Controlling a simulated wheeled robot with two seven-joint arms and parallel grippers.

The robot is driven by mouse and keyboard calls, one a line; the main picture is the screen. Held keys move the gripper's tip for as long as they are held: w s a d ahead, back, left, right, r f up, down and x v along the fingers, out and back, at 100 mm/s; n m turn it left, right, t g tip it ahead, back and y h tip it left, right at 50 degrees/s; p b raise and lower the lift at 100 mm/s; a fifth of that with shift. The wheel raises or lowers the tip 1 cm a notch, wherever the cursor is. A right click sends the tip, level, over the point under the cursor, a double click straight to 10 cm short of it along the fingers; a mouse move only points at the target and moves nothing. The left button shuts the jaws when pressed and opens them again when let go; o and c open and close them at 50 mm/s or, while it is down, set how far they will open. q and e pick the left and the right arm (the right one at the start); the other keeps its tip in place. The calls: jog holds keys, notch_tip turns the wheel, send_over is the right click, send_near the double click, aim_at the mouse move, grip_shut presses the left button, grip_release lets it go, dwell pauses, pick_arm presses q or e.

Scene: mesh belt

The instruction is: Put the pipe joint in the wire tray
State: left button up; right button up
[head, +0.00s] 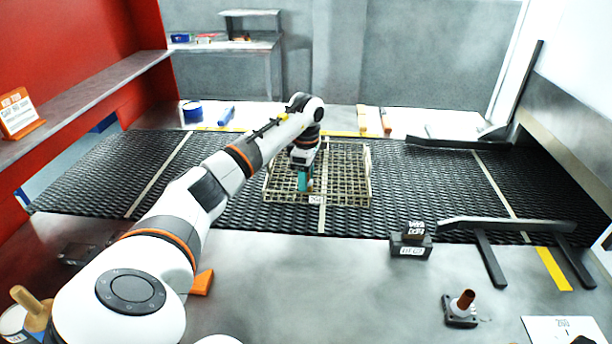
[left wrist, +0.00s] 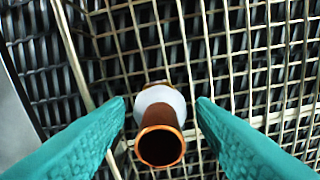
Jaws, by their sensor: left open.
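The pipe joint, an orange-brown tube with a white collar, shows in the left wrist view (left wrist: 160,146), its open end towards the camera. It is inside the wire tray (head: 355,195), whose pale wire grid also shows in the left wrist view (left wrist: 230,60). My left gripper (head: 305,182) reaches down into the tray with teal fingers. The fingers (left wrist: 162,102) are open on either side of the joint, with a gap on both sides. In the head view the gripper mostly hides the joint. I cannot tell whether it touches the wires. My right gripper is not in view.
The tray sits on a black mesh belt (head: 420,185). On the near grey surface are a labelled black block (head: 410,245), a dark holder with a reddish-brown peg (head: 463,305) and an orange piece (head: 202,282). A black rail (head: 505,225) borders the belt at right.

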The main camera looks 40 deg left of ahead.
pick_arm(q)
notch_tip(320, 180, up, 12)
jog(key=b, duration=0.1)
jog(key=shift+b, duration=0.35)
jog(key=shift+f, duration=0.15)
